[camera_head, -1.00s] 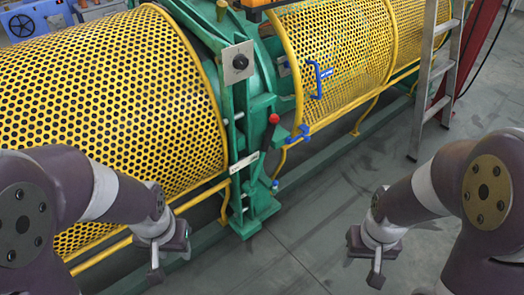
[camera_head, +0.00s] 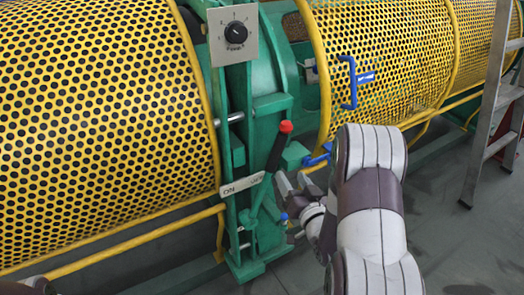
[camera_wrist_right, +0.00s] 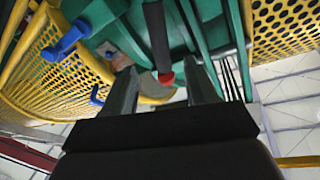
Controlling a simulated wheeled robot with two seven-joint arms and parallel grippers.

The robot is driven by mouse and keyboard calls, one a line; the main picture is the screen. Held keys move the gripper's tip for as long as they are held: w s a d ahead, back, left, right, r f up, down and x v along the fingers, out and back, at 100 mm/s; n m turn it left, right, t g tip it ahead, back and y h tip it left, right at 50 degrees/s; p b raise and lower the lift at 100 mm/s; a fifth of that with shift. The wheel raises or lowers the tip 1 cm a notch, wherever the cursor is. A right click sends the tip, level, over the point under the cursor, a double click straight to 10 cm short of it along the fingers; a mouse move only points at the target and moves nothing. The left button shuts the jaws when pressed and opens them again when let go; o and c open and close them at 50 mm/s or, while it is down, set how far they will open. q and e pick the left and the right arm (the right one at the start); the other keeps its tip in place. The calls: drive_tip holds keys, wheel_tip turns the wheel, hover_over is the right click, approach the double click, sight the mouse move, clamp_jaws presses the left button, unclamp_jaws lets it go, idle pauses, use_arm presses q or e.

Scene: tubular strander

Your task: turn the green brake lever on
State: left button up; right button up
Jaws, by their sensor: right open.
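The brake lever (camera_head: 268,165) has a green lower arm, a black grip and a red knob (camera_head: 286,127). It stands on the green machine frame, tilted right toward the OFF end of the ON/OFF plate (camera_head: 241,184). My right gripper (camera_head: 290,183) is open, just right of the lever and below its knob. In the right wrist view, the black grip (camera_wrist_right: 157,35) and red knob (camera_wrist_right: 165,77) appear between the two spread fingers (camera_wrist_right: 162,88); I see no contact. My left gripper is out of view; only a bit of dark arm shows at bottom left.
Yellow perforated guards (camera_head: 95,110) flank the green frame (camera_head: 240,125). A dial plate (camera_head: 234,35) sits above the lever. A blue handle (camera_head: 352,82) and a blue latch (camera_head: 318,155) are close on the right. A ladder (camera_head: 490,105) stands at far right.

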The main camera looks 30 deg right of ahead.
sight(278, 156)
drive_tip(key=w, duration=0.3)
drive_tip(key=w+d+b, duration=0.1)
drive_tip(key=w, duration=0.3)
drive_tip(key=w+b, duration=0.1)
drive_tip(key=w, duration=0.3)
drive_tip(key=shift+d+f, duration=0.1)
drive_tip(key=shift+d, duration=0.15)
drive_tip(key=shift+w+d, duration=0.1)
drive_tip(key=shift+w, duration=0.45)
clamp_jaws()
